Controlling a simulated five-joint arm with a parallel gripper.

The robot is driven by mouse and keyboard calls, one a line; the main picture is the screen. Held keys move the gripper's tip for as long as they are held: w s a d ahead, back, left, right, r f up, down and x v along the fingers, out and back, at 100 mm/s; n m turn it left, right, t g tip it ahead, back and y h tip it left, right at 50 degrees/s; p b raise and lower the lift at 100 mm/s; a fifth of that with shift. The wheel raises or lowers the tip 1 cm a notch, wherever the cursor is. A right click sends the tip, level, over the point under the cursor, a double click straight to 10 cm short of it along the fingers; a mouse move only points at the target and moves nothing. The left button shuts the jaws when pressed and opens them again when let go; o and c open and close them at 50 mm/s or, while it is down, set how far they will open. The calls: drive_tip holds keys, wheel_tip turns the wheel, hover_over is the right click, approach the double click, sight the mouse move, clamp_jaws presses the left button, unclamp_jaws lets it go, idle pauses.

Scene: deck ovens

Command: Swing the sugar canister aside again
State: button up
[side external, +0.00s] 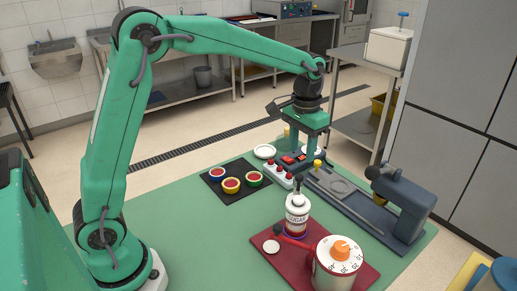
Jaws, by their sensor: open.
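The sugar canister (297,214) is white with a dark "SUGAR" label and a narrow top. It stands upright at the back of the dark red board (364,272). A red strip passes at its foot; I cannot tell whether it is joined to the canister. My gripper (301,160) is open, pointing down beyond the canister and apart from it. It is near a small white block with red knobs (279,176). The gripper partly hides what lies behind it, and its exact height is hard to tell.
A black mat with several ringed red discs (231,185) lies left. A dark blue-grey device (403,205) is right. The green tabletop (215,255) is clear at front left.

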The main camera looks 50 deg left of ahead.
sight(300, 175)
drive_tip(key=shift+f, duration=0.1)
drive_tip(key=shift+f, duration=3.85)
clamp_jaws()
